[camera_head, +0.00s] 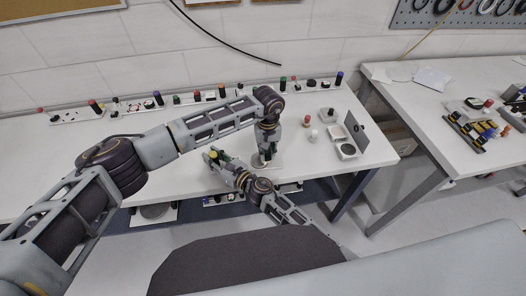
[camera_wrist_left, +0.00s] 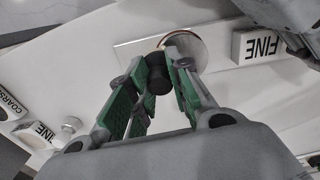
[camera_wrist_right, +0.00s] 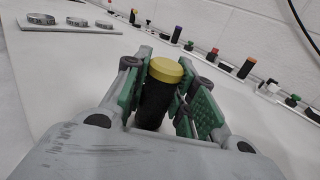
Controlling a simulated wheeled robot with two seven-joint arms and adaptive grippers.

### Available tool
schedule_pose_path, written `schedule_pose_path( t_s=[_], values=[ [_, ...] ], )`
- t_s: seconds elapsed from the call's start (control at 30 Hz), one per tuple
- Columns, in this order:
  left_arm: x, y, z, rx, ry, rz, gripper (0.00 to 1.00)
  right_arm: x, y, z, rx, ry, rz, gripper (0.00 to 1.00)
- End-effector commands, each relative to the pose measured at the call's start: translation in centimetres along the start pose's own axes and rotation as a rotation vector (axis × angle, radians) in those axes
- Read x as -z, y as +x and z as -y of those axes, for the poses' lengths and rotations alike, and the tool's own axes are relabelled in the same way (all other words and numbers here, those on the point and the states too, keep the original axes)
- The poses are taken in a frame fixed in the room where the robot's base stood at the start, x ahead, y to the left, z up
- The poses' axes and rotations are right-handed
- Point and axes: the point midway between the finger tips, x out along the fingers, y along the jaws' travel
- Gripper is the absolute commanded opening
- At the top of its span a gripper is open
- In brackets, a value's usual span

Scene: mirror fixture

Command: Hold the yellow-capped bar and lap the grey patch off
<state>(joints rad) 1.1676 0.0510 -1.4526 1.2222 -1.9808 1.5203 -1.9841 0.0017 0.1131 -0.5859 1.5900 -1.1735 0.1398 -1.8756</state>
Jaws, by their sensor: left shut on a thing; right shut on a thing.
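The yellow-capped bar is black with a yellow cap (camera_wrist_right: 166,70); in the head view its cap (camera_head: 212,154) shows at the front of the table. My right gripper (camera_wrist_right: 163,98) is shut on the bar, with green pads on both sides. My left gripper (camera_head: 267,155) points down to the right of it. In the left wrist view it is shut on a black knob (camera_wrist_left: 157,78). A shiny round disc (camera_wrist_left: 187,47) with a coppery edge lies just beyond the knob, partly hidden by the fingers. I cannot make out the grey patch.
A white block marked FINE (camera_wrist_left: 258,46) is close beside the disc. Another FINE block (camera_wrist_left: 36,132) is at lower left. Open boxes (camera_head: 346,150) and a dark upright panel (camera_head: 356,130) stand right of my left gripper. Several coloured pegs line the wall. Round metal discs (camera_wrist_right: 77,21) lie on a plate.

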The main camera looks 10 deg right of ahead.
Motion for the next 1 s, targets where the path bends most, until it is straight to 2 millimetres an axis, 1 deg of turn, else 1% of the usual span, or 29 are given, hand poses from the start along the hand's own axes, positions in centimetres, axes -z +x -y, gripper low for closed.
schedule_pose_path(
  t_s=[0.13, 0.77, 1.0],
  values=[
    [-0.04, 0.06, -0.34, 0.0, 0.0, 0.0, 0.01, 0.03, -0.01, 0.02, 0.001, 0.0, -0.001, 0.0],
    [-0.07, -0.1, -0.34, -0.001, -0.001, 0.001, 0.01, 0.01, 0.0, 0.0, 0.0, 0.0, 0.0, 0.0],
    [0.05, -0.08, 0.27, 0.0, -0.001, 0.0, 0.01, 0.01, 0.0, 0.01, 0.0, 0.0, 0.0, 0.0]
  ],
)
